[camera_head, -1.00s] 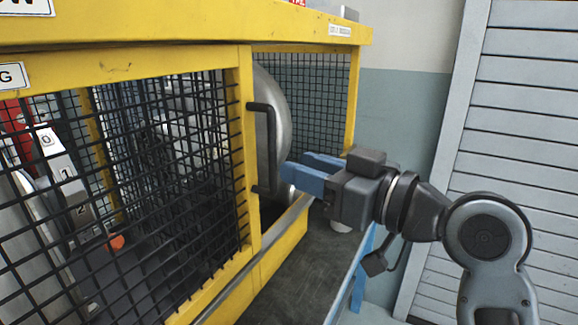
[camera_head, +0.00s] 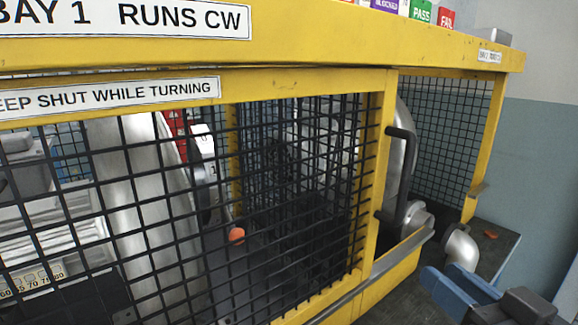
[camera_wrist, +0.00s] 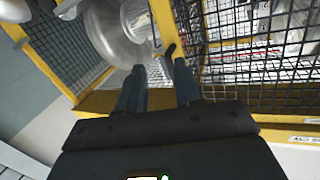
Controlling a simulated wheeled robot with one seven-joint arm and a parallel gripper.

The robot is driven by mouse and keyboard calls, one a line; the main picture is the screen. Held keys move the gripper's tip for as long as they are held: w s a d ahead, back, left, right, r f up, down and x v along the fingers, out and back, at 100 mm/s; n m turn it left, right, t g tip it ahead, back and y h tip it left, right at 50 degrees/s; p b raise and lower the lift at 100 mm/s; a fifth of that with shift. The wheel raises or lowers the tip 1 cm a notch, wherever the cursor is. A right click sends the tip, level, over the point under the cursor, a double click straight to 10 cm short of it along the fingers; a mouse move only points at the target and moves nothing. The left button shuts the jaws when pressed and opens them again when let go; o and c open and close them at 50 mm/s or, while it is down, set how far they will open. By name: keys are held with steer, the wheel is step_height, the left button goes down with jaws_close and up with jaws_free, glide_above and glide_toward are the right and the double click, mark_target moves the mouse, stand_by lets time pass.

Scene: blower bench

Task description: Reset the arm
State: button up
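My gripper (camera_head: 445,276) is at the lower right of the head view, in front of the yellow cage. Its two blue fingers are apart. In the wrist view the gripper (camera_wrist: 158,70) shows a clear gap between the fingers, with nothing held. My gripper is clear of the black bar handle (camera_head: 402,180) on the cage's mesh panel. Most of my arm is outside the head view.
The yellow frame (camera_head: 300,65) with its black mesh panel (camera_head: 290,200) fills the left and middle. Right of the handle is an opening with a silver housing and a metal pipe elbow (camera_head: 460,247). An orange knob (camera_head: 236,235) shows behind the mesh. Blue-grey wall lies at right.

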steer(key=s+f+m+g+h, duration=0.1)
steer(key=s+f+m+h, duration=0.25)
steer(key=s+f, duration=1.05)
steer(key=s+n+g+h, duration=0.1)
steer(key=s+n, duration=0.1)
steer(key=s, duration=1.6)
steer(key=shift+s+d, duration=0.2)
steer(key=shift+d, duration=0.15)
steer(key=shift+r, duration=0.1)
